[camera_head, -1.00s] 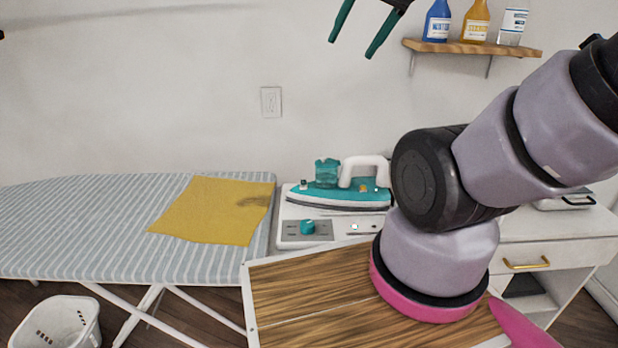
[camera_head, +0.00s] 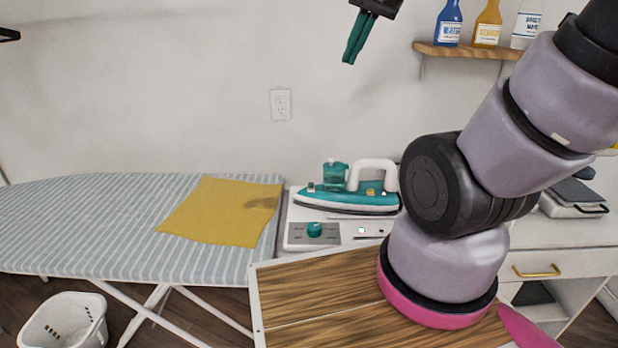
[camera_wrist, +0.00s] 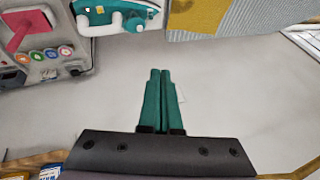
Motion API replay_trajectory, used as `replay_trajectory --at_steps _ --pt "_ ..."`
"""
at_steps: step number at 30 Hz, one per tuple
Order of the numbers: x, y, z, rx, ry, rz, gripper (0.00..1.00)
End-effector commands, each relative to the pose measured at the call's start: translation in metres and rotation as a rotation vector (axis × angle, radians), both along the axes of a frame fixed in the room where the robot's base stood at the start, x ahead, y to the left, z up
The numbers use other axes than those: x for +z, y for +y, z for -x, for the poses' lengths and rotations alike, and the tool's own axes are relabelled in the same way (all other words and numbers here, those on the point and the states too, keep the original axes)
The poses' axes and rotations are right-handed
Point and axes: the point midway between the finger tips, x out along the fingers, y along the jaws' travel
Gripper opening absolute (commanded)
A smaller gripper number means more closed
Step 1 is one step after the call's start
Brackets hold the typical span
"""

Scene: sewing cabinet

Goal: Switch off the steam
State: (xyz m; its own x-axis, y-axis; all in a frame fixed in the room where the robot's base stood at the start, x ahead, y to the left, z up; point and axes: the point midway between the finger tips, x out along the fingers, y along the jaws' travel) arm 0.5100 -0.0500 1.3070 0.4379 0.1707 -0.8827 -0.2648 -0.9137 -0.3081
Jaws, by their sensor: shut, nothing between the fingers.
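A white and teal steam iron (camera_head: 345,199) rests on a white steam station (camera_head: 297,232) beside the ironing board. The station's front has a teal knob (camera_head: 315,229) on a grey panel and a small lit red button (camera_head: 361,230). The iron also shows at the top of the wrist view (camera_wrist: 115,17). My gripper (camera_head: 349,58) is shut and empty, its teal fingers together, high against the wall above the iron. In the wrist view my gripper (camera_wrist: 159,75) points toward the iron and board from a distance. The knob's setting is too small to read.
A yellow cloth (camera_head: 222,211) lies on the striped ironing board (camera_head: 80,225). A wooden shelf (camera_head: 470,50) with several bottles is right of my gripper. A white basket (camera_head: 65,322) stands on the floor. My arm covers the area right of the iron.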

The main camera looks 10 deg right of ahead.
Motion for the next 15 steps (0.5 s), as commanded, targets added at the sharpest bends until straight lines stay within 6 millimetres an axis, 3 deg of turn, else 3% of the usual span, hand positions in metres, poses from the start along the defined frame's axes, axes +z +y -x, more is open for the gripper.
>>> replay_trajectory --at_steps 8,15 --pt "-0.047 0.015 -0.052 0.035 0.206 0.033 0.0" --pt "-0.1 0.031 -0.089 0.063 0.371 0.077 0.0"
